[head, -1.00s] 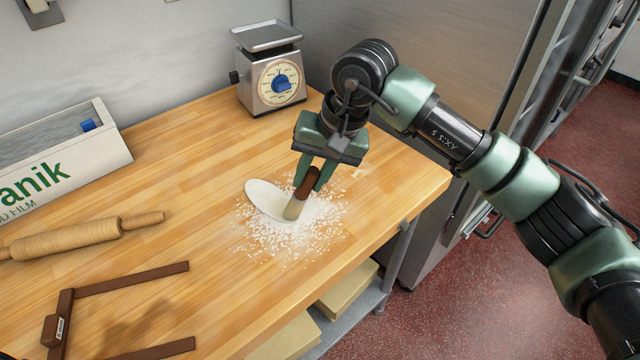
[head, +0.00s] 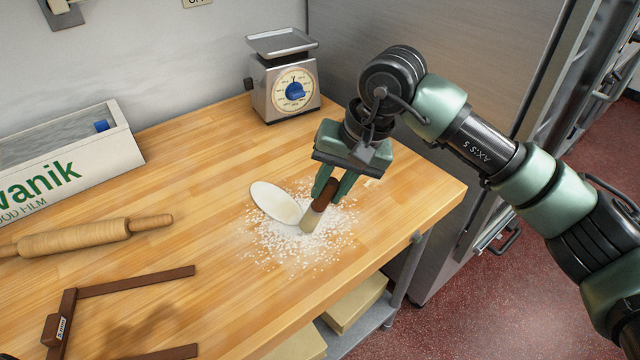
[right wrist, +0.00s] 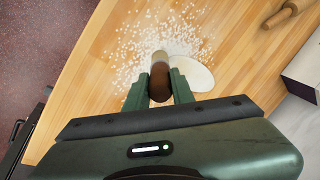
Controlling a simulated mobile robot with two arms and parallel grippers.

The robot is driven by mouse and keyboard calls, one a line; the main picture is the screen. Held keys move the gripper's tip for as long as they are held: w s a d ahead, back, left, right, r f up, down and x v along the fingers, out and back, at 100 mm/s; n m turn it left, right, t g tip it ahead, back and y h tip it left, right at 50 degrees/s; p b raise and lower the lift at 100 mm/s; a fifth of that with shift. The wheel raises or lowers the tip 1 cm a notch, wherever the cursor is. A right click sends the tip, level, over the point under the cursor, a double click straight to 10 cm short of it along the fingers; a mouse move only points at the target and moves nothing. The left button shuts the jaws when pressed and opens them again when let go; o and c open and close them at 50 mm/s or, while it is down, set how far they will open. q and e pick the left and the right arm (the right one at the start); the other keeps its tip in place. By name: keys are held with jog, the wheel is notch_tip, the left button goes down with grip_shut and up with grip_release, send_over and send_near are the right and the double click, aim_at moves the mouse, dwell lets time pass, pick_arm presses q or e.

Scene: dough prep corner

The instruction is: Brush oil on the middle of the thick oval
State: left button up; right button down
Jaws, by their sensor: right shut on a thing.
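The pale oval (head: 272,200) of dough lies on a patch of scattered flour on the wooden table; it also shows in the right wrist view (right wrist: 192,72). Its lower right end looks slightly darker in the head view. My right gripper (head: 329,190) is shut on the brown handle of a brush (head: 321,194) and holds it tilted. The pale bristles (head: 308,221) point down at the oval's right end. Whether they touch the oval, the table or neither, I cannot tell. In the right wrist view the brush (right wrist: 160,84) sits between both fingers. My left gripper is not in view.
A dial scale (head: 286,90) stands at the back. A film box (head: 75,160) and a rolling pin (head: 90,238) are at the left. A brown U-shaped frame (head: 68,300) lies at the front left. The table's right edge is close to my right arm.

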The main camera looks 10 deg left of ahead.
jog(key=shift+s+d, duration=0.45)
jog(key=shift+d, duration=0.2)
jog(key=shift+b, duration=0.3)
jog(key=shift+w+a+f+b, duration=0.15)
jog(key=shift+w+a, duration=0.2)
jog(key=shift+a, duration=0.2)
jog(key=shift+w+a+b, duration=0.15)
jog(key=shift+w+a, duration=0.2)
jog(key=shift+a, duration=0.2)
jog(key=shift+r, duration=0.65)
jog(key=shift+a, duration=0.1)
